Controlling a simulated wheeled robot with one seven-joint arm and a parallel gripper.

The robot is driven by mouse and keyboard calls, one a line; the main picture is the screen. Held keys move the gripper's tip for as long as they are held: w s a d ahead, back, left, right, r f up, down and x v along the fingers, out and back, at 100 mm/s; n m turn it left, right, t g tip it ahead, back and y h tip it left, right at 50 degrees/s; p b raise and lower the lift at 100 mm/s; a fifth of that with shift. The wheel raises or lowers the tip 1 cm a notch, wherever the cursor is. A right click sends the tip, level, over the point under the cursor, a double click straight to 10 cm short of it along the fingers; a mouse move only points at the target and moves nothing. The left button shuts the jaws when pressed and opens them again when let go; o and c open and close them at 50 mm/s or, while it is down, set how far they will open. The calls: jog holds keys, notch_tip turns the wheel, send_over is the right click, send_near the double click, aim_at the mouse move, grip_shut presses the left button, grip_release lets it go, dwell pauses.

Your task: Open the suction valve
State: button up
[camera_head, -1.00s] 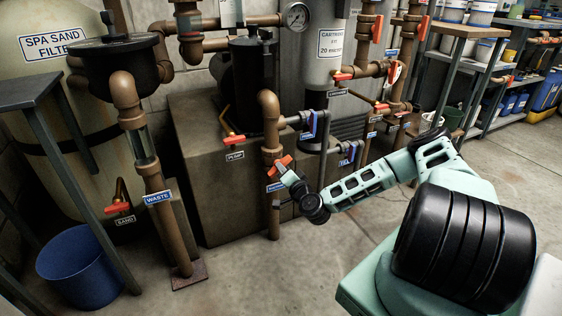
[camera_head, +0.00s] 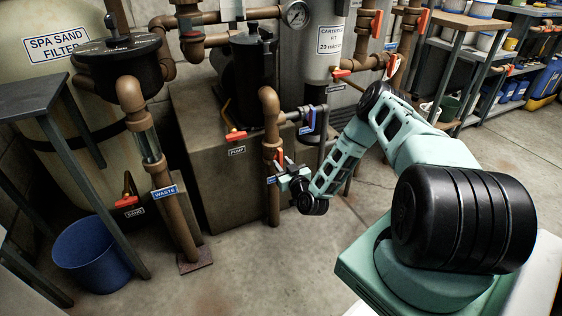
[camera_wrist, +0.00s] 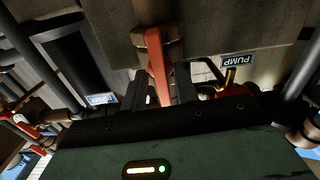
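The suction valve is on the brown vertical pipe right of the pump block, with a red lever handle (camera_head: 278,157) and a blue label (camera_head: 271,180) beside it, too small to read. My gripper (camera_head: 284,172) is at this handle, coming from the lower right. In the wrist view the red handle (camera_wrist: 158,68) runs from the brown pipe down between the two dark fingers of my gripper (camera_wrist: 161,88). Contact at the handle's near end is hidden by the gripper body.
The pump valve's red handle (camera_head: 236,135) is just left, with a pump label (camera_wrist: 237,61). Grey pipes with a blue handle (camera_head: 312,119) are close on the right. A waste pipe (camera_head: 172,205) and blue bucket (camera_head: 92,253) stand left. Floor in front is clear.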

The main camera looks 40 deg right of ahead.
jog(key=shift+o, duration=0.3)
jog(key=shift+s+a, duration=0.1)
jog(key=shift+s, duration=0.1)
jog(key=p+v, duration=0.3)
jog(key=v, duration=0.3)
jog(key=shift+s, duration=0.3)
jog(key=shift+w, duration=0.1)
